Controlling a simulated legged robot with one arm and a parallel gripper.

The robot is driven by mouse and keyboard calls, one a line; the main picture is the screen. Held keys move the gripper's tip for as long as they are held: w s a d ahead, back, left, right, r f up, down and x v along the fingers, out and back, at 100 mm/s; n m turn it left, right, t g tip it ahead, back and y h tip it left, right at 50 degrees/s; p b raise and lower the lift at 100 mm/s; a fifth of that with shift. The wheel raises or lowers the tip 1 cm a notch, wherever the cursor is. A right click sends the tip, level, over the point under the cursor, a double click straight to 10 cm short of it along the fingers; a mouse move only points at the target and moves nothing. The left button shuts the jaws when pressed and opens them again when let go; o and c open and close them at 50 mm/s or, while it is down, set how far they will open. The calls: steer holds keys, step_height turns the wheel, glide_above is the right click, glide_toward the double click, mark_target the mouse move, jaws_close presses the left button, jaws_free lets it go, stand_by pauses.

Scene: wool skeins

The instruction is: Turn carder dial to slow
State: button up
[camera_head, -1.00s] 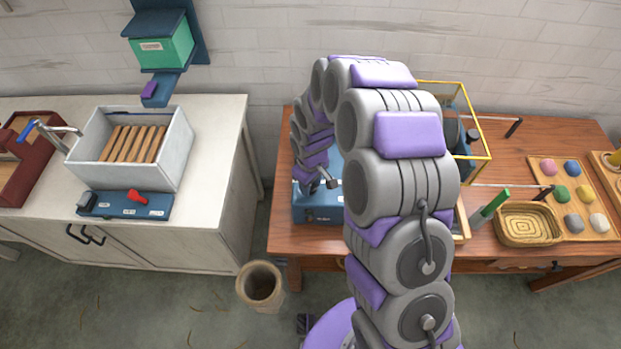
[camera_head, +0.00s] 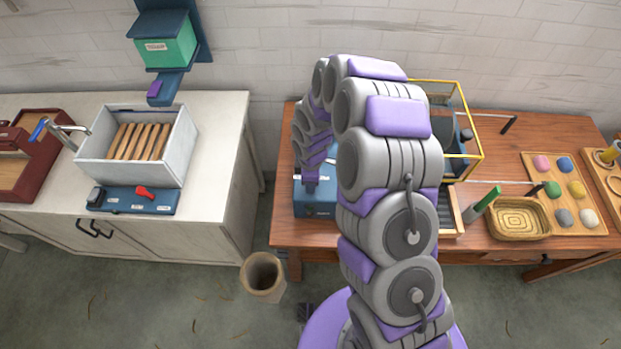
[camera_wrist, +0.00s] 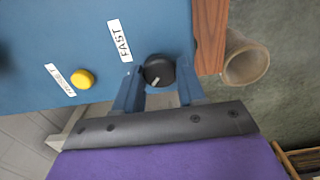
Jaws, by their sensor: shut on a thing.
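The black carder dial (camera_wrist: 159,70) sits on the blue carder panel (camera_wrist: 95,45) in the wrist view, with a pale pointer mark on it. A white FAST label (camera_wrist: 120,40) is beside it; no slow label shows. My gripper (camera_wrist: 158,92) is shut on the dial, one finger at each side. In the head view the blue carder (camera_head: 318,198) stands on the wooden table's left end. There my gripper (camera_head: 311,186) reaches down at the carder, and my arm hides the dial and much of the machine.
A yellow button (camera_wrist: 82,79) with a label is on the same panel. A yellow guard frame (camera_head: 470,130) rises behind my arm. A woven basket (camera_head: 520,217) and a tray of wool balls (camera_head: 566,185) lie right. A floor bin (camera_head: 263,277) stands in front.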

steer(key=shift+w, duration=0.1)
stand_by(0.4)
steer(key=o, duration=1.1)
steer(key=shift+c, duration=0.2)
step_height(320, 180, up, 17)
steer(key=shift+r+p, duration=0.15)
steer(key=shift+p, duration=0.3)
